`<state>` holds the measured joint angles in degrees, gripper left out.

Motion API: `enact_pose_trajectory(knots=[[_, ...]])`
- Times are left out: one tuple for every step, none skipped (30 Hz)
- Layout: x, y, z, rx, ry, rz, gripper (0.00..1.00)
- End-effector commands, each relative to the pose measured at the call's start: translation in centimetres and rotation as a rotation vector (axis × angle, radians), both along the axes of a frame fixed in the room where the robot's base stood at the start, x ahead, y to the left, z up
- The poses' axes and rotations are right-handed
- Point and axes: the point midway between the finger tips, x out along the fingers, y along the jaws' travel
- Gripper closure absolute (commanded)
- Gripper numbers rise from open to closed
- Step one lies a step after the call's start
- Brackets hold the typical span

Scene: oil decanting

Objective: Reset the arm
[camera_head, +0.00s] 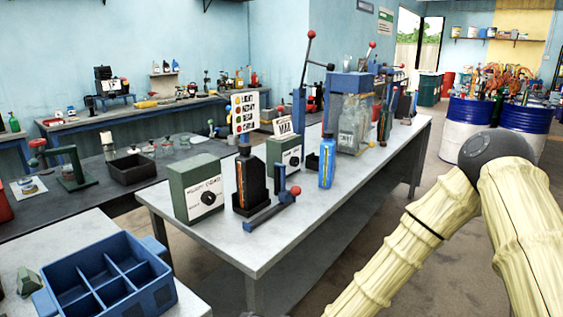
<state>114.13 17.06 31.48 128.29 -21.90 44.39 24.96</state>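My arm (486,190) shows at the right of the head view as two pale ribbed links joined at a dark grey round joint. It is bent at that joint, with both links running down out of the bottom of the picture. The arm is to the right of the long grey table (275,220) and overlaps the floor and part of a blue drum behind it. My gripper is outside the view, so its opening and anything in it are hidden.
On the table stand a green box with a dial (194,188), a blue bottle (327,164) and lever devices. A blue divided crate (105,280) is at lower left. Blue drums (468,127) stand behind my arm. Open floor lies right of the table.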

Motion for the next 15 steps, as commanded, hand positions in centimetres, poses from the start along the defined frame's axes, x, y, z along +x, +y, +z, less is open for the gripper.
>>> enact_pose_trajectory(knots=[[-1.5, -0.9, -2.8, -0.042, 0.028, 0.008, 0.37], [-2.3, -1.6, -4.2, -0.068, 0.045, 0.01, 0.37], [-3.4, -2.5, -6.1, -0.101, 0.065, 0.017, 0.37], [-4.2, -3.2, -7.4, -0.128, 0.081, 0.019, 0.37], [-5.1, -3.9, -8.7, -0.154, 0.097, 0.024, 0.37], [-6.3, -4.9, -10.4, -0.189, 0.119, 0.03, 0.37], [-7.2, -5.7, -11.7, -0.216, 0.135, 0.035, 0.37], [-8.2, -6.5, -12.9, -0.243, 0.151, 0.041, 0.37], [-9.4, -7.7, -14.5, -0.279, 0.174, 0.048, 0.37], [-10.4, -8.5, -15.6, -0.305, 0.19, 0.054, 0.37], [-11.4, -9.4, -16.8, -0.333, 0.207, 0.061, 0.37], [-12.8, -10.6, -18.2, -0.37, 0.229, 0.069, 0.37], [-13.7, -11.6, -19.2, -0.398, 0.245, 0.076, 0.37], [-14.8, -12.5, -20.2, -0.426, 0.263, 0.083, 0.37], [-16.3, -13.8, -21.5, -0.463, 0.285, 0.093, 0.37]])
